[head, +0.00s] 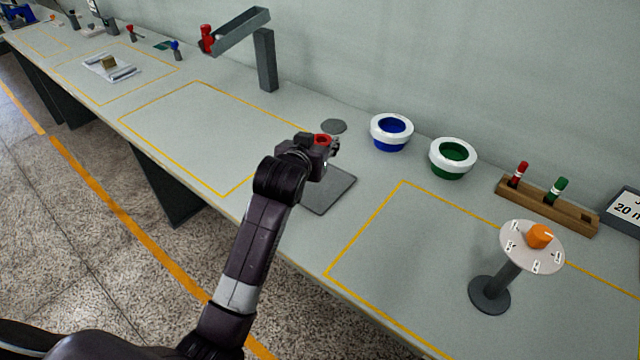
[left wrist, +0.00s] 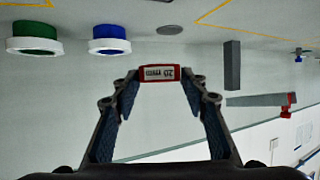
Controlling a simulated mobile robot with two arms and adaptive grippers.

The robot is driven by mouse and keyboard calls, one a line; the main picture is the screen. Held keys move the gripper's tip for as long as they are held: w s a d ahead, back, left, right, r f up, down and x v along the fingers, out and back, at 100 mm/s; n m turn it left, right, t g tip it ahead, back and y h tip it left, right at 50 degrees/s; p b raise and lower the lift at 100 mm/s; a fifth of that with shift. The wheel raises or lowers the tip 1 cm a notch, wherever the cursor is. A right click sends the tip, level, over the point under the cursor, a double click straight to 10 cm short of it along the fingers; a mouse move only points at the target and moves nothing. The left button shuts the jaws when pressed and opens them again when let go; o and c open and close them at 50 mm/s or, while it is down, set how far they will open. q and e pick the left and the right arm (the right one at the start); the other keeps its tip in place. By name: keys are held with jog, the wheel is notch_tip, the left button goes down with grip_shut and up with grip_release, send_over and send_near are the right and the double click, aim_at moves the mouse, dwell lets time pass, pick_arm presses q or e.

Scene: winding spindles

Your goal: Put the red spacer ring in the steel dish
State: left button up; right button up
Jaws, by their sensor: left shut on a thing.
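My left gripper (head: 324,146) is shut on the red spacer ring (head: 322,138) and holds it above the bench. In the left wrist view the ring (left wrist: 160,74) sits between the two fingertips (left wrist: 160,80), with a white label on its face. A flat grey round piece (head: 334,126) lies on the bench just behind the gripper; it may be the steel dish, but its depth cannot be told. It also shows in the left wrist view (left wrist: 169,30), apart from the ring. My right gripper is not in view.
A blue-lined bowl (head: 391,132) and a green-lined bowl (head: 452,158) stand to the right. A grey post with an arm (head: 266,62) rises at the back left. A dark square plate (head: 328,190) lies near the gripper. A round-topped stand (head: 511,252) is at right.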

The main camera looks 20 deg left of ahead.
pick_arm(q)
send_over(320, 190)
notch_tip(320, 190, down, 9)
jog(key=shift+f, duration=2.45)
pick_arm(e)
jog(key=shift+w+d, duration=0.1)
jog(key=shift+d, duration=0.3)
pick_arm(q)
jog(key=o, duration=0.9)
jog(key=shift+o, duration=0.2)
jog(key=v, duration=1.2)
jog(key=shift+s, duration=0.1)
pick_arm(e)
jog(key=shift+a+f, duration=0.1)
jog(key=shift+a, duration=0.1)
pick_arm(q)
jog(key=shift+f, duration=0.1)
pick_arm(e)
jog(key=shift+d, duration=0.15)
